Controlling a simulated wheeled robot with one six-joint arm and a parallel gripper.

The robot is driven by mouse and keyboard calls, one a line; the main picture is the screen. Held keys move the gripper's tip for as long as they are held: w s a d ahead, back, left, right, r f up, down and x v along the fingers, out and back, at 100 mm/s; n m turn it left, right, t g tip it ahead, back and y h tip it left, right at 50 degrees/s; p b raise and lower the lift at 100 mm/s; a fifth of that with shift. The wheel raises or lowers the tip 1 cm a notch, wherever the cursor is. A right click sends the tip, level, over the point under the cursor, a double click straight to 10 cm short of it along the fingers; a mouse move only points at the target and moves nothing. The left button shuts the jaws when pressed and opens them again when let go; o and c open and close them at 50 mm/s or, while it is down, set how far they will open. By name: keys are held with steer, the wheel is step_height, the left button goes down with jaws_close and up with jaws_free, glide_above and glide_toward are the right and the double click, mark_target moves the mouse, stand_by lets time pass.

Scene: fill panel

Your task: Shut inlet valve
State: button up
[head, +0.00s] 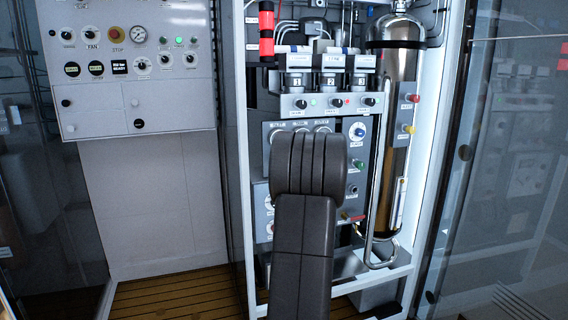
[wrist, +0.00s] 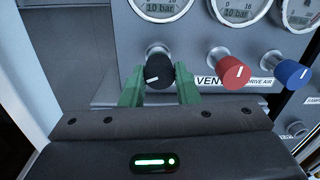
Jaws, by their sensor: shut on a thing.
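In the wrist view a black knob (wrist: 158,72) with a white pointer line sits on a short metal stem on the grey panel (wrist: 195,50), below a gauge. My gripper (wrist: 160,82) has its two green fingers on either side of this knob and is shut on it. Any label of the black knob is hidden. In the head view my dark arm covers the gripper and the knob.
Right of the black knob are a red knob (wrist: 230,72) by a partly hidden label starting "VEN" and a blue knob (wrist: 291,74) near "DRIVE AIR". Gauges line the panel above. In the head view a tall metal cylinder (head: 394,120) stands to the right.

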steer(key=m+p, duration=1.4)
steer(key=m+g+p, duration=0.1)
steer(key=m+p, duration=0.5)
steer(key=m, duration=0.1)
steer(key=shift+a+r+m+y+p, duration=0.15)
steer(key=shift+r+m+y+p, duration=0.15)
steer(key=shift+m+p, duration=0.1)
steer(key=shift+f, duration=0.1)
steer(key=o, duration=1)
steer(key=shift+c, duration=0.2)
